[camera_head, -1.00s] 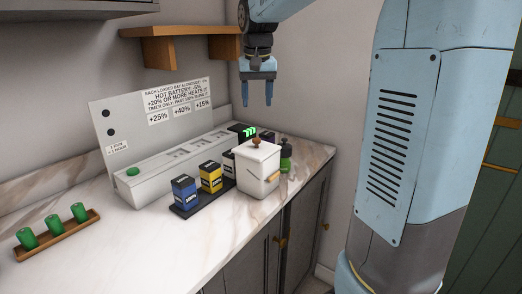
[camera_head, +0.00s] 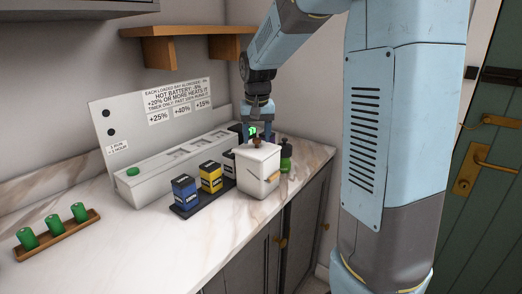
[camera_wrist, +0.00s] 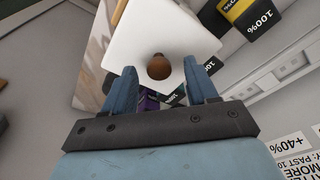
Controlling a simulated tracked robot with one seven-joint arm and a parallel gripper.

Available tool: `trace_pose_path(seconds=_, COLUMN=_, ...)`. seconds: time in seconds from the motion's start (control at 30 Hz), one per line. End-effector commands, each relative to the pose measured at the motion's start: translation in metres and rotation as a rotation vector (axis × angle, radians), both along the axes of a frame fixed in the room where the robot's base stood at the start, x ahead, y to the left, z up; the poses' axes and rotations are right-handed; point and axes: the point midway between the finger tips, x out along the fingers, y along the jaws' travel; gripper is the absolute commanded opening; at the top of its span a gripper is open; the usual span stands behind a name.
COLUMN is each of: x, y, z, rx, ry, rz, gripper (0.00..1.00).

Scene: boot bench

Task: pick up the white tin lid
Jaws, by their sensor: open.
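The white tin lid (camera_head: 254,152) tops a white square tin (camera_head: 258,178) on the counter and has a brown round knob (camera_head: 257,142). In the wrist view the lid (camera_wrist: 150,28) fills the top middle, with the knob (camera_wrist: 158,67) just beyond and between the fingertips. My gripper (camera_head: 259,137) is above the lid, pointing down, with its fingers on either side of the knob; it also shows in the wrist view (camera_wrist: 160,82). The jaws are open and hold nothing. I cannot tell whether the fingers touch the lid.
Blue and yellow batteries (camera_head: 210,177) stand on a dark tray left of the tin. A green bottle (camera_head: 286,155) stands close on its right. A grey charging unit (camera_head: 175,160) lies behind. A wooden rack (camera_head: 60,235) holds green cylinders.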

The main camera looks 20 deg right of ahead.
Motion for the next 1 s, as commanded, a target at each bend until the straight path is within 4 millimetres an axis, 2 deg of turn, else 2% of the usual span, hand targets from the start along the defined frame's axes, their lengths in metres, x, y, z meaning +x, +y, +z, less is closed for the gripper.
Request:
trace_pose_path(seconds=0.3, x=0.0007, y=-0.0005, z=-0.0047, rx=0.000, ry=0.000, rz=-0.001, gripper=0.58)
trace_pose_path(seconds=0.9, x=0.0007, y=-0.0010, z=-0.0045, rx=0.000, ry=-0.001, rz=-0.001, gripper=0.00)
trace_pose_path(seconds=1.0, x=0.0007, y=-0.0011, z=-0.0044, rx=0.000, ry=-0.001, rz=-0.001, gripper=0.00)
